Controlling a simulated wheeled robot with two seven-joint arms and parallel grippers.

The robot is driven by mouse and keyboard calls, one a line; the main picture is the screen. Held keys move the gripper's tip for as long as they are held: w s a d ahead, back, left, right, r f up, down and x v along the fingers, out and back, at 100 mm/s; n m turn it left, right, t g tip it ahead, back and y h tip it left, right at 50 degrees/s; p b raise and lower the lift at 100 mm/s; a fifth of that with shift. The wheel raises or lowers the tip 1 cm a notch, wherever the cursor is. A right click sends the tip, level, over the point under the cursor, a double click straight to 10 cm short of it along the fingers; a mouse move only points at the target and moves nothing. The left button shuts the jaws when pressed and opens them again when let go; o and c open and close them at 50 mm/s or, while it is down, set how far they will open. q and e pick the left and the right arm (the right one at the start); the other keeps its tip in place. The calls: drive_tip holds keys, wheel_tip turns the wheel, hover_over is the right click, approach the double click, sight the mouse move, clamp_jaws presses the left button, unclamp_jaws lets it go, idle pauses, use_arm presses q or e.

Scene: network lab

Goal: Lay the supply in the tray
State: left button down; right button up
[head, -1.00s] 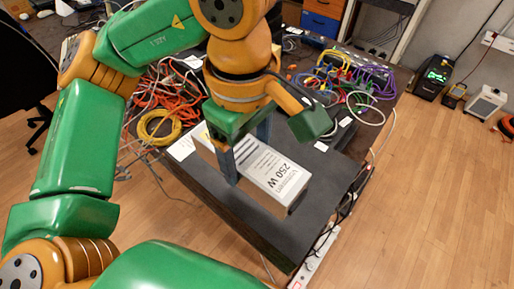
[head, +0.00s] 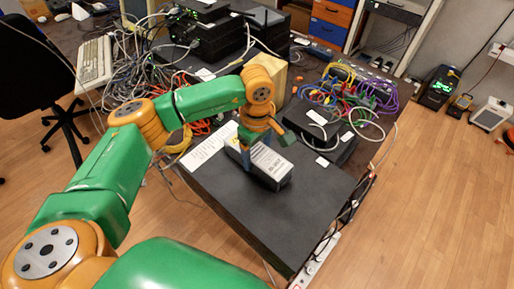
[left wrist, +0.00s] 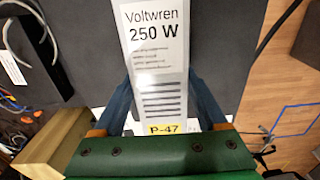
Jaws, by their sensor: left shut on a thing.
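The supply (head: 270,164) is a grey-white box with a dark side. In the left wrist view the supply (left wrist: 157,50) reads "Voltwren 250 W" and has a yellow P-47 label. My left gripper (head: 257,150) is shut on it, with a blue finger on each side in the left wrist view (left wrist: 160,95). The supply is low over the dark table (head: 290,220); I cannot tell whether it touches. A light wooden box-like thing (head: 271,76) stands behind the gripper, also at lower left in the wrist view (left wrist: 45,148); I cannot tell whether it is the tray. My right gripper is not in view.
White paper (head: 207,147) lies left of the supply. A dark flat device (head: 318,132) with coloured cables (head: 345,90) is to the right. Tangled cables (head: 150,75) and a keyboard (head: 94,66) are at the left. The table's near part is bare.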

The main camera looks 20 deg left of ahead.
use_arm(q)
drive_tip(key=shift+f, duration=0.15)
drive_tip(key=shift+c, duration=0.5)
unclamp_jaws()
drive_tip(key=shift+o, duration=0.5)
drive_tip(key=shift+s+d, duration=0.1)
drive_tip(key=shift+s, duration=0.05)
